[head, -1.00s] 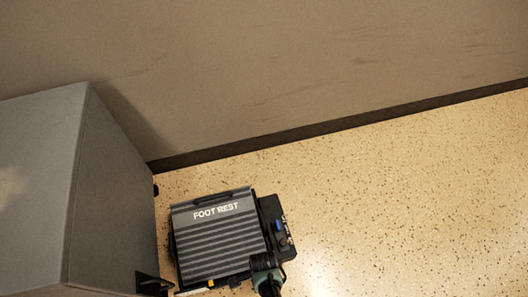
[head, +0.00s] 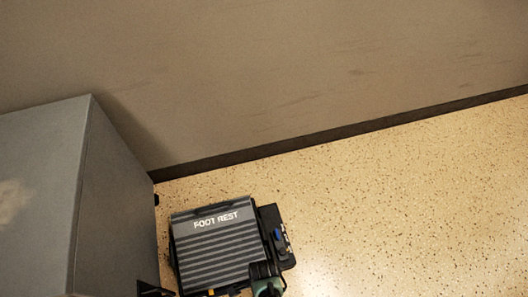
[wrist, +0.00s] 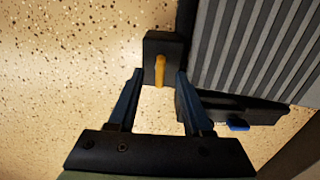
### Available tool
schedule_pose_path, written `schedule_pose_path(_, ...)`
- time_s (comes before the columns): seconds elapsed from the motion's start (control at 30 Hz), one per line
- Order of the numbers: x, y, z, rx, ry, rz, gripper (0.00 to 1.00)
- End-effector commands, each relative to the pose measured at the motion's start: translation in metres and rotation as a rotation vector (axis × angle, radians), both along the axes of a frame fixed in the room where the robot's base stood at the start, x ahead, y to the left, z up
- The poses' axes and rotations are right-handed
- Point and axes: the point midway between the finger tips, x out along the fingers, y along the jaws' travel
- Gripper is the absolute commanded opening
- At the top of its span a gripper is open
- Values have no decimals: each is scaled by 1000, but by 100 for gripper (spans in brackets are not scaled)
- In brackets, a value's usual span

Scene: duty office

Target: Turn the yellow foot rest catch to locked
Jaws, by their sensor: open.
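The foot rest (head: 215,252) is a dark ribbed pad lying on the floor at the bottom of the head view; it also fills the upper right of the wrist view (wrist: 260,45). Its yellow catch (wrist: 160,71) is a short bar on a dark block (wrist: 153,45) beside the pad, lying along the picture's vertical. In the head view only a bit of the yellow catch (head: 211,292) shows at the bottom edge. My gripper (wrist: 159,75) is open, with the catch between its fingertips in the picture; contact cannot be told. In the head view my gripper (head: 262,271) overlaps the pad's lower right corner.
A blue part (wrist: 238,125) sits on the dark side housing (head: 268,222) along the foot rest's right side in the head view. A grey cabinet (head: 115,215) stands close on the left. A wall (head: 300,80) runs behind. Speckled floor (head: 410,210) is clear to the right.

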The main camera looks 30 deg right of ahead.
Motion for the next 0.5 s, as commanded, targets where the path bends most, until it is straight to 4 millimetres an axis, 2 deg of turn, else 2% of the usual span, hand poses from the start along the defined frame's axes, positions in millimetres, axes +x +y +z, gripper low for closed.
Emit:
schedule_pose_path(0.03,0,0,17,0,-1,1,50)
schedule_pose_path(0.2,0,0,51,-1,-2,1,50)
schedule_pose_path(0.5,0,0,97,0,-1,0,50)
